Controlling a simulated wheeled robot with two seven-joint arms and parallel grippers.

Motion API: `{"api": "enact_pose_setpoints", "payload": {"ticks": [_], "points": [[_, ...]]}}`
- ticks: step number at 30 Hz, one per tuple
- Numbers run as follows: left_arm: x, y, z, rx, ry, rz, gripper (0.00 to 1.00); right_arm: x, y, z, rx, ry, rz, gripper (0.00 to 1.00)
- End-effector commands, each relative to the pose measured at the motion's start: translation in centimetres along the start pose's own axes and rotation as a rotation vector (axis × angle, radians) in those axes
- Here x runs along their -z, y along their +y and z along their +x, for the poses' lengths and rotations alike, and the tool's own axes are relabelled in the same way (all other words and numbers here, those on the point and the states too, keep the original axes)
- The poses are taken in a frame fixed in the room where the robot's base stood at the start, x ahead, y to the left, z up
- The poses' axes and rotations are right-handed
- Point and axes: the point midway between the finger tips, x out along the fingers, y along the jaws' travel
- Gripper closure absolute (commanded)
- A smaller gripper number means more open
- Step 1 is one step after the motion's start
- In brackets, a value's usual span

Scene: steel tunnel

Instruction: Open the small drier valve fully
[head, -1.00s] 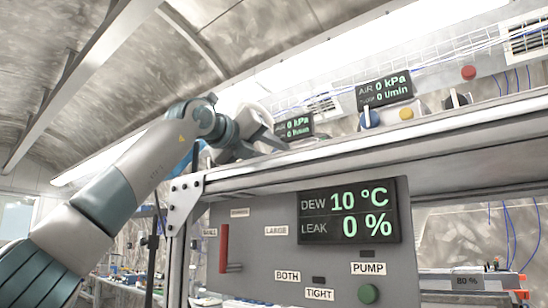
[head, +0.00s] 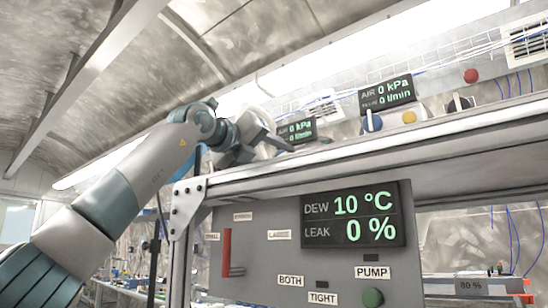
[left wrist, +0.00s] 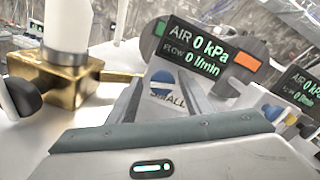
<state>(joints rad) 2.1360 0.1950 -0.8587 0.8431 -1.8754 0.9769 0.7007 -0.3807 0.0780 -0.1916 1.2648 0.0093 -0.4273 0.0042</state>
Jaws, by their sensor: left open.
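My left gripper (head: 276,140) is above the top edge of the steel frame, at the small dark display there. In the left wrist view its two fingers (left wrist: 165,92) are apart, with nothing clearly held between them. Between and beyond the fingers is a pale plate with a blue and white round mark or knob (left wrist: 160,86) and a label ending in "ALL", partly hidden. I cannot tell whether this is the small drier valve's handle, nor its position. The display behind reads AIR 0 kPa and FLOW 0 l/min (left wrist: 196,48). My right gripper is not in view.
A brass block (left wrist: 68,82) with a white column stands left of the fingers. An orange block (left wrist: 246,61) is behind right. Below the frame, a grey panel holds a red handle (head: 227,253), a DEW 10 °C, LEAK 0 % display (head: 352,216) and a green button (head: 372,297).

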Motion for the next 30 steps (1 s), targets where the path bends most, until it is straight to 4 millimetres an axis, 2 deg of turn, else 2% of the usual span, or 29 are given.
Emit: {"api": "enact_pose_setpoints", "payload": {"ticks": [14,30], "points": [[-0.1,-0.4,0.0,0.005,0.0,0.065,0.51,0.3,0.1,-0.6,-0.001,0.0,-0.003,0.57],[-0.2,-0.4,0.0,0.002,0.002,0.552,0.51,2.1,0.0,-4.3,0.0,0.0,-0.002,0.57]]}}
